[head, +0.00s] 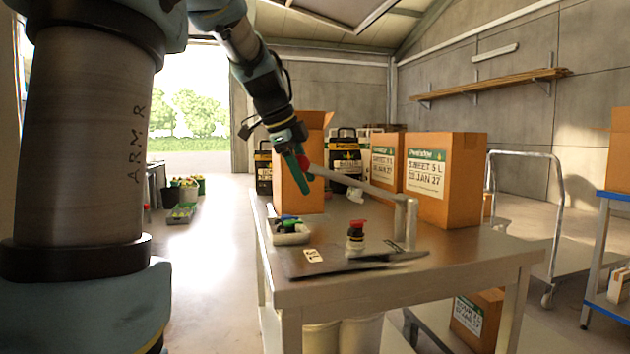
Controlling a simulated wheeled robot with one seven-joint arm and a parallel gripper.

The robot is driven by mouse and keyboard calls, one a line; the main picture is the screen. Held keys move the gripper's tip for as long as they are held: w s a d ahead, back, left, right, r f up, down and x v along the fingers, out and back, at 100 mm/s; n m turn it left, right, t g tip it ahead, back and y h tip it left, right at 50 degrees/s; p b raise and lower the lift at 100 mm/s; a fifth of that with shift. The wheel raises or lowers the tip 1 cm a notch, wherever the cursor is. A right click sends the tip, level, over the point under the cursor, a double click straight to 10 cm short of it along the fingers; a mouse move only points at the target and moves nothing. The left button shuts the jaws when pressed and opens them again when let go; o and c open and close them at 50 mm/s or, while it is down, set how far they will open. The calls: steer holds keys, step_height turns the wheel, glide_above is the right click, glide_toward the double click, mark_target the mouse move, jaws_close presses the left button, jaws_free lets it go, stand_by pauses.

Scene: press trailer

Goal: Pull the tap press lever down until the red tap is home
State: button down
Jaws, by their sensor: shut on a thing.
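The tap press has a pale lever (358,184) that slopes up to the left from the top of an upright post (405,222) on the bench. My gripper (304,165), with green fingers, is shut at the lever's raised left end, where a bit of red shows; the fingers hide part of this end. The red tap (357,224) sits on a small dark-topped container (355,240) with a pale base. It stands below the lever, with a clear gap between. I cannot tell how deep the tap is seated.
A trolley (548,230) stands right.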

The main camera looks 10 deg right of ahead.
steer(key=shift+s+a+f+b, duration=0.1)
steer(key=shift+f+b, duration=0.85)
steer(key=shift+f, duration=0.4)
steer(key=shift+a+f+b, duration=0.1)
steer(key=shift+f+b, duration=0.85)
steer(key=shift+f, duration=0.4)
steer(key=c, duration=0.5)
jaws_free()
steer(key=shift+d, duration=0.2)
steer(key=shift+c, duration=0.2)
steer(key=shift+o, duration=1.2)
steer(key=shift+a, duration=0.15)
steer(key=shift+a+r, duration=0.1)
steer(key=shift+a, duration=0.05)
steer(key=v, duration=1)
steer(key=shift+r+p, duration=0.3)
steer(key=shift+p, duration=0.1)
steer(key=shift+a, duration=0.1)
